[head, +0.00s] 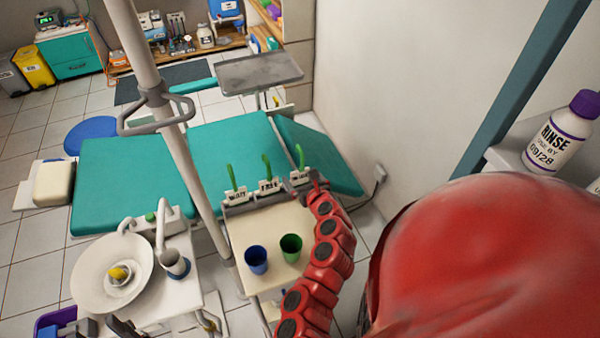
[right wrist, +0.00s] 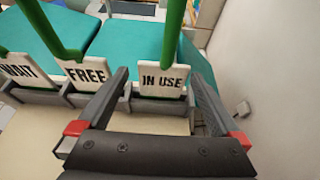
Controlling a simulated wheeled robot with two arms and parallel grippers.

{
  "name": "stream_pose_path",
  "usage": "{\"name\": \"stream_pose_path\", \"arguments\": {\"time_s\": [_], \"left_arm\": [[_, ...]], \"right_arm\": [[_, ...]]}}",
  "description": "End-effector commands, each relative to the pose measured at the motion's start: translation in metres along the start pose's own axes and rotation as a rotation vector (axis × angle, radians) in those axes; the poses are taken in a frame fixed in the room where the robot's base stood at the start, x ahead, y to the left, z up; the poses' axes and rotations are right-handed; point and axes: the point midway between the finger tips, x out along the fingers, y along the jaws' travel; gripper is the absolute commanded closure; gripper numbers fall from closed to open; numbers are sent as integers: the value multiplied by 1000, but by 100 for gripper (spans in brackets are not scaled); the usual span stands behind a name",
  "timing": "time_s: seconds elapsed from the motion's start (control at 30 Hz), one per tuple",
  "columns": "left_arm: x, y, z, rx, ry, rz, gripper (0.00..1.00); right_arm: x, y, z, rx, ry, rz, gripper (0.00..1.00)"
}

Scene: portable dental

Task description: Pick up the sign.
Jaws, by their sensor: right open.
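Three white signs with green handles stand in a row in a grey rack (head: 262,199) at the cart's far edge. In the right wrist view they read WAIT (right wrist: 28,72), FREE (right wrist: 86,74) and IN USE (right wrist: 163,80). The IN USE sign also shows in the head view (head: 299,177), at the right end. My right gripper (right wrist: 157,76) is open, and its fingers flank the IN USE sign in the picture. No contact can be made out. In the head view the right gripper (head: 319,187) is small and partly hidden by my red arm. I cannot make out my left gripper.
A blue cup (head: 256,260) and a green cup (head: 290,248) stand on the cart. A pole (head: 180,140) rises left of it, by a basin (head: 95,285). The teal dental chair (head: 235,150) lies behind. A wall (head: 400,90) and a shelf with a rinse bottle (head: 562,135) are right.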

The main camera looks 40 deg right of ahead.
Motion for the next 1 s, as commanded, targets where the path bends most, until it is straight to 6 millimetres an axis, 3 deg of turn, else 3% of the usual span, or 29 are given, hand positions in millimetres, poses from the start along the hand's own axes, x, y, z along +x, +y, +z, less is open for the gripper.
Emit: {"name": "stream_pose_path", "arguments": {"time_s": [0.17, 0.5, 0.87, 1.0], "left_arm": [[3, 0, -1, 0, 0, 0, 50], [14, -1, -2, 0, 0, 0, 50], [14, -1, -2, 0, 0, 0, 50], [14, -1, -2, 0, 0, 0, 50]], "right_arm": [[8, -1, 1, -1, 0, -2, 0], [47, -3, 4, -2, -1, 0, 0], [54, -4, 2, 1, 0, -2, 0], [54, -4, 2, 0, 0, -2, 23]]}}
